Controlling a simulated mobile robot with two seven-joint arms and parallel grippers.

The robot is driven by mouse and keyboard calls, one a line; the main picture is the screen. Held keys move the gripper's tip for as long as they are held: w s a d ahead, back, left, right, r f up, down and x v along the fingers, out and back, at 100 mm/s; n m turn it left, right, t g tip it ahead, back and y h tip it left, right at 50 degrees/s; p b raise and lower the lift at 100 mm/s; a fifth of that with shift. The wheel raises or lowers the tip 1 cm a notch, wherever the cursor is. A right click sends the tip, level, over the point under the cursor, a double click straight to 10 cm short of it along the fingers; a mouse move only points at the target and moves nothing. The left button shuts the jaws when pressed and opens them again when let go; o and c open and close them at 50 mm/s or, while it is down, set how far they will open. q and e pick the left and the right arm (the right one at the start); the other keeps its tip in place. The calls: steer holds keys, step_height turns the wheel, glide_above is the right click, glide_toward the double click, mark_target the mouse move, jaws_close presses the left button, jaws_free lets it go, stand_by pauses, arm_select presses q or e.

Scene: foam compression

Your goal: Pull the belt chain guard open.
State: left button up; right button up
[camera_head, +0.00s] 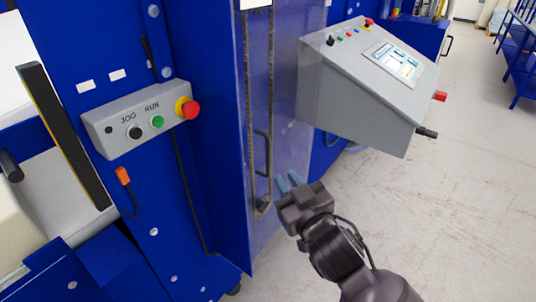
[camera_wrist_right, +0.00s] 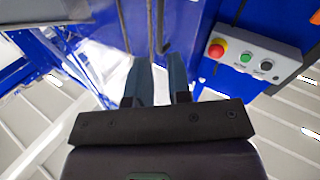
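The belt chain guard (camera_head: 230,130) is a tall blue panel with a clear, dark-edged window, left of the grey console. A dark vertical bar handle (camera_head: 268,153) is on it. My right gripper (camera_head: 288,183) is just right of the handle's lower part, fingers pointing up towards the guard. The two blue-grey fingers are apart with nothing seen between them. In the right wrist view, the gripper (camera_wrist_right: 158,75) shows a gap between its fingers, and dark upright bars on the blue machine lie beyond; I cannot tell surely which is the handle. My left gripper is not in view.
A grey JOG/RUN box (camera_head: 140,118) with a red stop button (camera_head: 190,109) is on the blue machine at left. The grey console (camera_head: 360,90) with a screen juts out at right, above my right gripper. The pale floor (camera_head: 440,200) at right is clear.

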mark_target(269, 156)
steer(key=w+a+m, duration=0.1)
steer(key=w, duration=0.2)
steer(key=w+a+m, duration=0.1)
steer(key=w, duration=0.2)
steer(key=w+a+m+h, duration=0.1)
steer(key=w+a, duration=0.1)
steer(key=w, duration=0.1)
steer(key=shift+w+r, duration=0.1)
steer(key=shift+r, duration=0.1)
stand_by(0.4)
jaws_close()
